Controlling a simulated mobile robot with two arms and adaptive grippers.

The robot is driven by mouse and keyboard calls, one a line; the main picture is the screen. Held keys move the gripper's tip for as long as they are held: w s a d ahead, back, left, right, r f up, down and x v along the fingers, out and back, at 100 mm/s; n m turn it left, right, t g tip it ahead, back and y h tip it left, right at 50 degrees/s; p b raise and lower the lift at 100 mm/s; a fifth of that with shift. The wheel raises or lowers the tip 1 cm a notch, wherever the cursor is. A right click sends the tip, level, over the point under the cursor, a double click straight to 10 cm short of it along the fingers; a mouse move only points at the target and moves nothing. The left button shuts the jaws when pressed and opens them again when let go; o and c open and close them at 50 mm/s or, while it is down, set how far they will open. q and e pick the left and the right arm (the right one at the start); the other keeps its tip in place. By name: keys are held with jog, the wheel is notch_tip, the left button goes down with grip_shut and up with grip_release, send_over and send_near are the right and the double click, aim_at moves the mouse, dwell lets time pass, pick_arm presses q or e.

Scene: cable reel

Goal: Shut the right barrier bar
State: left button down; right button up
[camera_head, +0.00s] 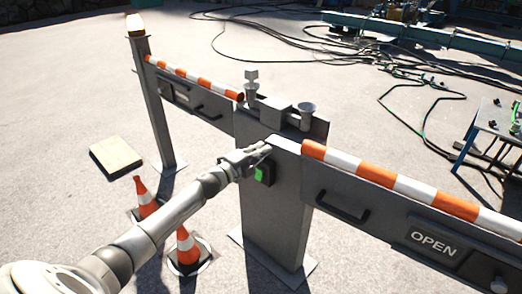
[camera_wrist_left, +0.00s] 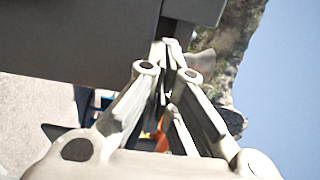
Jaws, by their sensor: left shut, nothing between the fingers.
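The right barrier bar (camera_head: 378,176), striped orange and white, runs from the central grey post (camera_head: 278,220) toward the right edge in the head view. Below it is a grey panel with a black handle (camera_head: 342,212) and a plate reading OPEN (camera_head: 433,243). The bar's far right end is cut off. My left gripper (camera_head: 266,149) is shut and empty at the upper part of the post, just above a small dark box with a green light (camera_head: 259,174). Contact cannot be told. In the left wrist view the closed fingertips (camera_wrist_left: 166,46) are close to a dark grey surface. My right gripper is out of view.
The left barrier bar (camera_head: 195,79) spans between the central post and a thin post with a lamp (camera_head: 135,24). Traffic cones (camera_head: 187,247) stand below my left arm. A flat slab (camera_head: 116,156) lies left. Cables (camera_head: 420,95) and a table (camera_head: 497,125) are at right.

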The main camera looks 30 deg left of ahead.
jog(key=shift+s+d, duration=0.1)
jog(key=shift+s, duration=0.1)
pick_arm(q)
jog(key=shift+s, duration=0.1)
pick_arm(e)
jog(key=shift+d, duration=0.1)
